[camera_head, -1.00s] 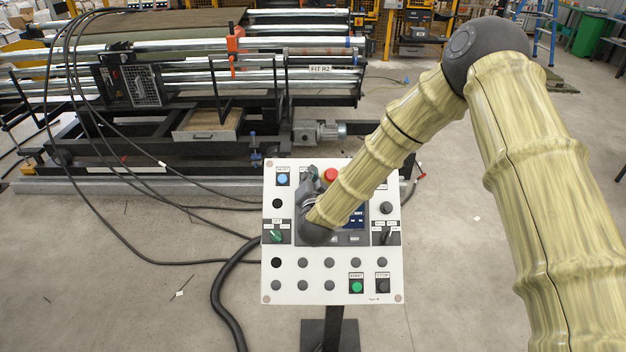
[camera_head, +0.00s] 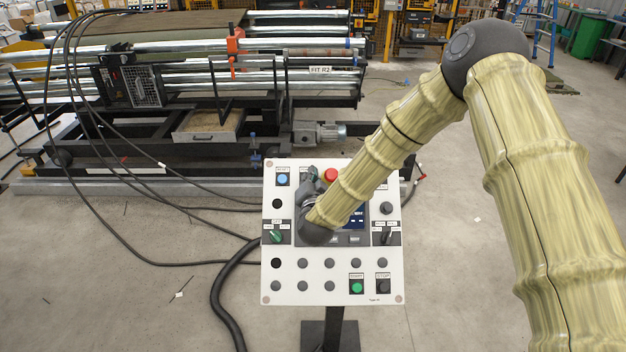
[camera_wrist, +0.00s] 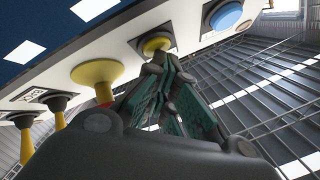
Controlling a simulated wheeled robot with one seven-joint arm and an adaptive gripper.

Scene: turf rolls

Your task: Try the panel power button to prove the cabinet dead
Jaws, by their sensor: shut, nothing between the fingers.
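The white control panel (camera_head: 312,298) stands upright on a post in front of me. My gripper (camera_wrist: 157,62) is shut and empty, its fingertips at a small button with a yellowish face (camera_wrist: 156,43) in the panel's top row. I cannot tell whether the tips touch or press it. In the head view my wrist and gripper (camera_head: 312,176) largely cover this button, between the blue button (camera_head: 283,179) and the red mushroom button (camera_head: 331,174). The blue button also shows in the wrist view (camera_wrist: 229,15). A display (camera_head: 356,217) is partly hidden by my arm and shows lit, bluish content.
Lower on the panel are a green selector (camera_head: 276,237), a black selector (camera_head: 386,236), a green button (camera_head: 356,287) and a black button (camera_head: 382,286). A roller machine (camera_head: 200,95) stands behind. Black cables (camera_head: 222,290) run along the floor at left.

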